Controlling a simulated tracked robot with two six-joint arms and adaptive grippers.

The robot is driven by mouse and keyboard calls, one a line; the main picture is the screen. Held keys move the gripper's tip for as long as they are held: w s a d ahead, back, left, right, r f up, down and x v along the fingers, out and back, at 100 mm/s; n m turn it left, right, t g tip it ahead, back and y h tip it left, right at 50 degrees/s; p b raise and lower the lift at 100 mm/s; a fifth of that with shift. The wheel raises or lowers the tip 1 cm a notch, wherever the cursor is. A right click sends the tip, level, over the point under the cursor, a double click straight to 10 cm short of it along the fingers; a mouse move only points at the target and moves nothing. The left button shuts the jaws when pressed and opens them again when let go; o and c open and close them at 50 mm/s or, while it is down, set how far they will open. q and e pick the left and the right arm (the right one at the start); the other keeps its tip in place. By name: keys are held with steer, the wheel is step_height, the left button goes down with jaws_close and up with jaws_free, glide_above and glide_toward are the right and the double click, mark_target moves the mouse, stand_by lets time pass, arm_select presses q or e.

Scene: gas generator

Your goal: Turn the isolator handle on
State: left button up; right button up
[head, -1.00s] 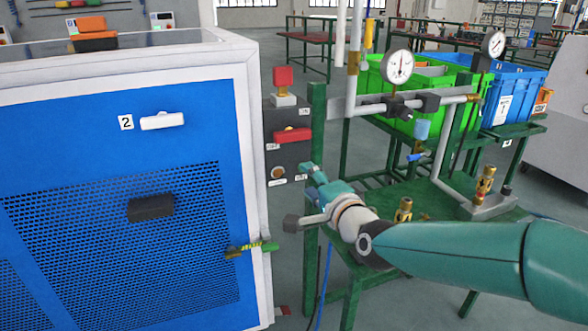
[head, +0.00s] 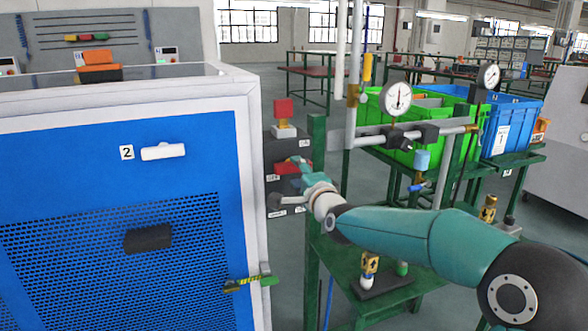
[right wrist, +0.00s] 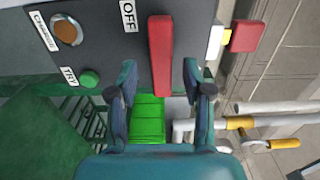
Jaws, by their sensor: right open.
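The red isolator handle (head: 286,169) is on a dark grey panel (head: 275,147) right of the blue cabinet. In the head view my right gripper (head: 303,168) is in front of the panel and partly covers the handle. In the right wrist view the handle (right wrist: 161,45) is a long red bar beside an OFF label (right wrist: 129,15). My right gripper (right wrist: 160,78) is open there, one finger on each side of the bar's near end. I see gaps between bar and fingers; the exact depth is unclear. My left gripper is not in view.
A blue cabinet (head: 80,165) with a white frame stands close on the left. A red block (head: 284,108) sits above the panel. A green stand with pipes and a gauge (head: 397,98) is on the right. A green button (right wrist: 90,78) is near the handle.

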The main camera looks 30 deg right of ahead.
steer(key=shift+x, duration=1.4)
steer(key=shift+c, duration=0.2)
steer(key=shift+f, duration=0.1)
jaws_close()
